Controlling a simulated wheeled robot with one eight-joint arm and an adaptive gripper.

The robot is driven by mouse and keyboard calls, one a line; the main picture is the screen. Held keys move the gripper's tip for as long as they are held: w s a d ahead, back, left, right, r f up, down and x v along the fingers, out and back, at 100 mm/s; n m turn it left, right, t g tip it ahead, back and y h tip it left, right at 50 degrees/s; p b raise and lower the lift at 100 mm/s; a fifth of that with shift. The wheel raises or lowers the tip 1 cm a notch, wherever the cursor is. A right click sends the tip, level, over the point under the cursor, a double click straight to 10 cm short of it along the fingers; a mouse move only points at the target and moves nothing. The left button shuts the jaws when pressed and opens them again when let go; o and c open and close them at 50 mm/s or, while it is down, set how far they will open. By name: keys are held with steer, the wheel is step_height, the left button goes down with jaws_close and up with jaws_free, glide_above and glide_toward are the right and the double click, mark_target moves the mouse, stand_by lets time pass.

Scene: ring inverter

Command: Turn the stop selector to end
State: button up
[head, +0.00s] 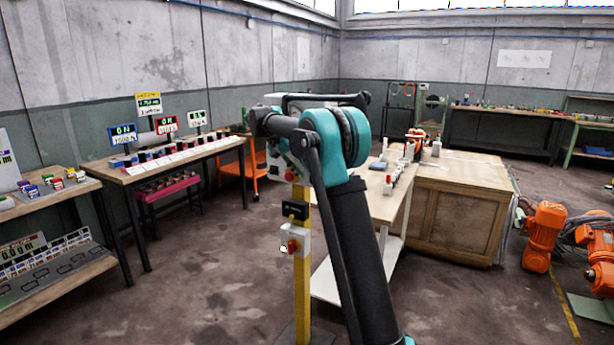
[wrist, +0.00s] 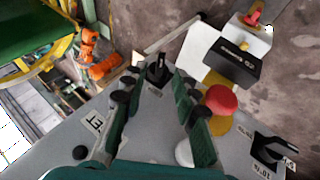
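In the wrist view, a black selector knob (wrist: 157,68) stands on the far part of a grey control panel (wrist: 68,138). My gripper (wrist: 157,80) is open, with one green finger on each side of the knob. I cannot tell whether either fingertip touches it. A second black selector (wrist: 275,148) is at the panel's lower right. The knob's own label cannot be read, so I cannot tell which is the stop selector. In the head view, my arm hides the gripper and most of the panel on the yellow post (head: 301,270).
A black box (wrist: 232,63) and a red-handled switch (wrist: 251,20) lie beyond. The wooden workbench (head: 455,220) stands right of the post.

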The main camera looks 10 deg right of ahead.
steer(key=v, duration=0.9)
steer(key=shift+r, duration=0.2)
steer(key=shift+a, duration=0.15)
steer(key=s+d+f+n+t+y, duration=0.15)
steer(key=s+d+f, duration=0.25)
steer(key=s+f, duration=0.4)
steer(key=s+d+f+n+y, duration=0.2)
steer(key=s+d+f, duration=0.2)
steer(key=s+f, duration=0.45)
steer(key=s+d+f+n+t+y, duration=0.15)
steer(key=s+d+f, duration=0.35)
steer(key=s, duration=0.6)
steer(key=s+a+f+n+y, duration=0.1)
steer(key=s+f+y, duration=0.1)
steer(key=s+f, duration=0.9)
steer(key=s, duration=0.4)
steer(key=shift+s+f+t+y, duration=0.25)
steer(key=shift+f+t+y, duration=0.05)
steer(key=shift+f+t, duration=0.1)
steer(key=shift+o, duration=0.4)
steer(key=shift+r, duration=0.1)
